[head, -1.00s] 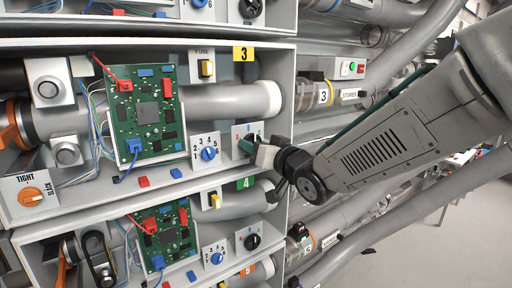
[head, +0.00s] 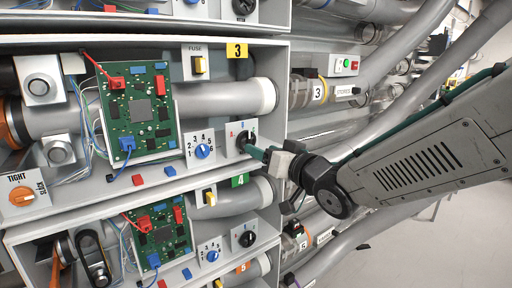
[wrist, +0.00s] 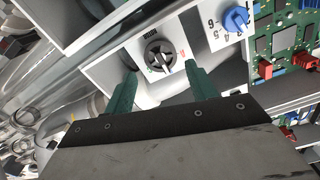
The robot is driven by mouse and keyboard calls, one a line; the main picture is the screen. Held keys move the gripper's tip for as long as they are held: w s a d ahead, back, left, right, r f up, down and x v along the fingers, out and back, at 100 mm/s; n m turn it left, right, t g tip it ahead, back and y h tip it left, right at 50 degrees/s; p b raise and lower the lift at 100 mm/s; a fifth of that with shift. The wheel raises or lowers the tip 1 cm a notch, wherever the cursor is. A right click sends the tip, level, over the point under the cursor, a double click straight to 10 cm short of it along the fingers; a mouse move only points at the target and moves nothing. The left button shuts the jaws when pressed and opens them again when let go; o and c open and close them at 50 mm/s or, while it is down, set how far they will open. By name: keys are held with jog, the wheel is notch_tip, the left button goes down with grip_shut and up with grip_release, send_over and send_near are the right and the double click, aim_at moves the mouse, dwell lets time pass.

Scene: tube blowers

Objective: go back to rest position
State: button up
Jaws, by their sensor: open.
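My gripper (head: 258,152) is at the right side of the bay labelled 3 in the head view, with its fingers toward a black rotary knob (head: 246,141) on a white plate. In the wrist view my gripper (wrist: 158,92) has its two green fingers spread wide, with nothing between them. The black knob (wrist: 160,57) shows beyond the fingertips, apart from them. In the head view one finger partly overlaps the knob's plate.
A blue knob (head: 203,151) and a green circuit board (head: 138,110) lie left of my gripper. Thick grey pipes (head: 400,60) run behind my arm. A lower bay labelled 4 (head: 240,181) sits below. Open floor (head: 440,240) shows at the lower right.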

jog(key=shift+v, duration=0.85)
jog(key=s+d+f+m+g+h, duration=0.1)
jog(key=s+d+f+g+h, duration=0.25)
jog(key=d+f, duration=0.25)
jog(key=s+d+f+g+h, duration=0.2)
jog(key=d+f+g+h, duration=0.1)
jog(key=d+f+h, duration=0.25)
jog(key=s+d+r+m+g, duration=0.1)
jog(key=s+d+g, duration=0.2)
jog(key=s, duration=0.8)
jog(key=s+d+r+m+g+h, duration=0.1)
jog(key=s+d+g, duration=0.3)
jog(key=s, duration=0.8)
jog(key=shift+d+r+m, duration=0.15)
jog(key=shift+d+m, duration=0.25)
jog(key=shift+d, duration=0.65)
